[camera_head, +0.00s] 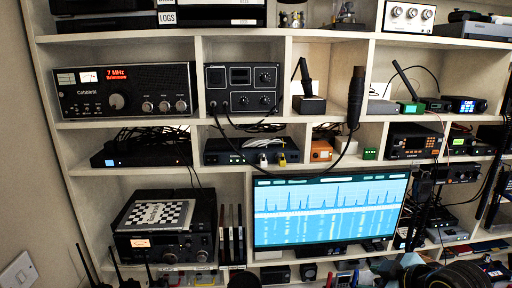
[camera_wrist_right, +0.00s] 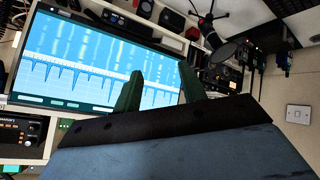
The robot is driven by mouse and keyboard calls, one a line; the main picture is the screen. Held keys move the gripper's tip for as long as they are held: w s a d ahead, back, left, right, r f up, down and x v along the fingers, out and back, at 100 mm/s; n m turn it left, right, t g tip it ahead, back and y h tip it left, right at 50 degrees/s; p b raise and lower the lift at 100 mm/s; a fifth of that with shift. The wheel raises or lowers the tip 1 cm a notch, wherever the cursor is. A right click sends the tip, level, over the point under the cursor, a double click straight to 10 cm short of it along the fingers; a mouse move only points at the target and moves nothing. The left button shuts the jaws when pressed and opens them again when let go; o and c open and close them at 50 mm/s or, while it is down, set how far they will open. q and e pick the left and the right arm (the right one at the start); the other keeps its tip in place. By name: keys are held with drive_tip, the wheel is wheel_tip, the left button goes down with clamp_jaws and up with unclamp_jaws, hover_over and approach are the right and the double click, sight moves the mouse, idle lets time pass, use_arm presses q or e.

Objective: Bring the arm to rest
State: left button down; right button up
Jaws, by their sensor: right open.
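My right gripper (camera_wrist_right: 159,78) shows in the right wrist view, its two dark green fingers apart with nothing between them. Behind the fingers is the wide screen (camera_wrist_right: 95,60), which appears upside down and tilted there. In the head view the same screen (camera_head: 330,212) stands in a lower cubby with a blue spectrum display. I cannot make out either gripper in the head view. My left gripper is in neither view.
White cubby shelves (camera_head: 290,124) hold radios, including a wide black one (camera_head: 125,90) at upper left and one with a checkered board (camera_head: 158,214) on top. A microphone (camera_head: 355,97) hangs before the shelves. Antennas and dark items crowd the bottom edge. A light switch (camera_wrist_right: 298,114) is on the wall.

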drive_tip(key=s+a+f+m+g+h, duration=0.3)
drive_tip(key=s+f, duration=0.4)
drive_tip(key=s, duration=0.6)
drive_tip(key=s+a+f+m+g, duration=0.15)
drive_tip(key=s+f+m, duration=0.45)
drive_tip(key=s, duration=0.7)
wheel_tip(320, 180, down, 33)
drive_tip(key=s+d+n+g+b, duration=0.1)
drive_tip(key=s+n+g+b, duration=0.15)
drive_tip(key=b, duration=0.45)
use_arm(q)
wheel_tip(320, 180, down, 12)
drive_tip(key=b, duration=0.4)
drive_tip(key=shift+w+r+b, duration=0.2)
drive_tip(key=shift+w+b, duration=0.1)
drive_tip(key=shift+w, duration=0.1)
use_arm(e)
drive_tip(key=s+d+f, duration=0.2)
drive_tip(key=s+f, duration=1.3)
drive_tip(key=f, duration=0.3)
drive_tip(key=shift+s+d+f+m+g, duration=0.2)
drive_tip(key=shift+s+d+m+g, duration=0.15)
drive_tip(key=shift+s+d+g, duration=0.05)
